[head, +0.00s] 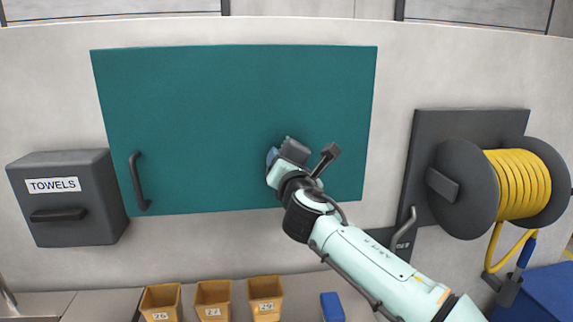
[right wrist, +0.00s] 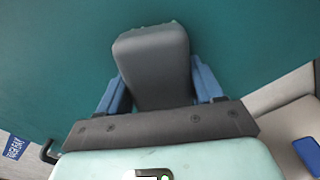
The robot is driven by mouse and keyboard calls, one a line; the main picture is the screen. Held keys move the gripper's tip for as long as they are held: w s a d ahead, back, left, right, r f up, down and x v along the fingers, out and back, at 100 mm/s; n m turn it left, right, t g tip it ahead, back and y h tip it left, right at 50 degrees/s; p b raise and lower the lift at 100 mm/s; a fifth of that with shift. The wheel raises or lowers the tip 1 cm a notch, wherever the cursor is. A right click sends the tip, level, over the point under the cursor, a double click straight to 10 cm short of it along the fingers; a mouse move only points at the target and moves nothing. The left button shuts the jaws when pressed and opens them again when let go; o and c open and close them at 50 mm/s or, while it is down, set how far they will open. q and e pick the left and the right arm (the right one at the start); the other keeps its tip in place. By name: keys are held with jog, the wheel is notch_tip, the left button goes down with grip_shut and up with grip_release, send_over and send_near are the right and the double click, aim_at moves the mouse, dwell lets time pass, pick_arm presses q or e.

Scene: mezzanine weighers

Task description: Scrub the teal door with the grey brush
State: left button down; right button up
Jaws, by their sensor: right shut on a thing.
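The teal door (head: 220,115) is a wide flat panel on the wall with a dark handle (head: 137,182) at its lower left. It also fills the background of the right wrist view (right wrist: 60,75). My right gripper (head: 275,155) is at the lower right part of the door. In the right wrist view its blue fingers (right wrist: 160,95) are shut on the grey brush (right wrist: 153,60), a block with a rounded edge. The brush's far end is close to the door; I cannot tell whether it touches. My left gripper is not in view.
A dark towel box (head: 70,212) hangs left of the door. A dark reel with yellow hose (head: 520,185) is mounted at the right. Below stand several yellow numbered bins (head: 213,302), a small blue block (head: 332,307) and a blue crate (head: 550,292).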

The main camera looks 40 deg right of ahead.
aim_at(232, 160)
jog(key=shift+w+a, duration=0.55)
jog(key=shift+a, duration=0.3)
jog(key=shift+w+a, duration=0.55)
jog(key=shift+a, duration=0.3)
jog(key=shift+w+a, duration=0.35)
jog(key=shift+a, duration=0.2)
jog(key=shift+w+a, duration=0.3)
jog(key=shift+a, duration=0.25)
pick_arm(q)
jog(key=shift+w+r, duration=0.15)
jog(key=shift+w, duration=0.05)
pick_arm(e)
jog(key=shift+w+a, duration=0.35)
jog(key=shift+a, duration=0.3)
jog(key=shift+w+a+r+p, duration=0.15)
jog(key=shift+w+a, duration=0.2)
jog(key=shift+a, duration=0.2)
jog(key=shift+w+a+f+p, duration=0.1)
jog(key=shift+w+a+p, duration=0.1)
jog(key=shift+w+a, duration=0.3)
jog(key=shift+w+a+r+p, duration=0.1)
jog(key=shift+w+a+p, duration=0.1)
jog(key=shift+a, duration=0.45)
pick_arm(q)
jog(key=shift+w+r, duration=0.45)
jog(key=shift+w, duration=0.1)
pick_arm(e)
jog(key=shift+s, duration=0.1)
